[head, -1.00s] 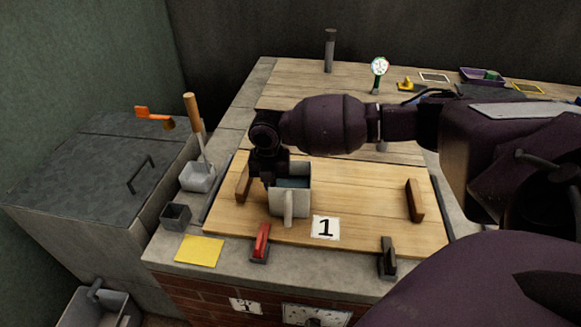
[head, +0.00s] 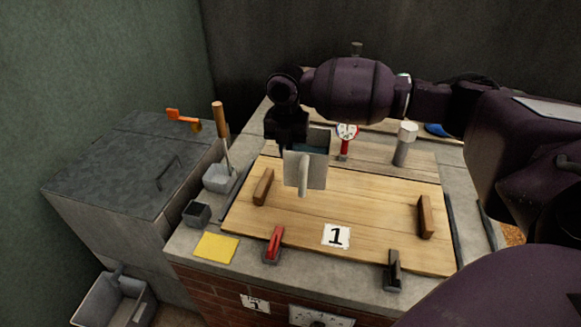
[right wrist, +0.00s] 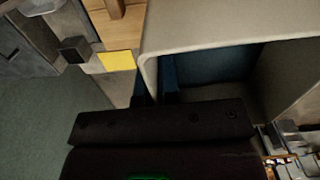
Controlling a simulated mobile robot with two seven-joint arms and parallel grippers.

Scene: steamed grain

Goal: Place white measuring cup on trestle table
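The white measuring cup (head: 305,171) is a squarish, pale grey-white vessel with a handle facing me. It hangs above the wooden lid marked 1 (head: 365,215). My right gripper (head: 290,140) is shut on the cup's wall at its left rear side, from above. In the right wrist view the cup's rim and wall (right wrist: 235,28) fill the upper right, with a finger inside the cup. The inside looks dark blue, and I cannot tell whether it holds anything. My left gripper is not in view. I cannot pick out a trestle table with certainty.
A red-stemmed gauge (head: 344,140) and a white-topped post (head: 405,145) stand behind the lid. A red clamp (head: 274,243) and a dark clamp (head: 393,270) sit at the front edge. A grey box with a wooden-handled tool (head: 219,178) stands left, near a yellow card (head: 216,246).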

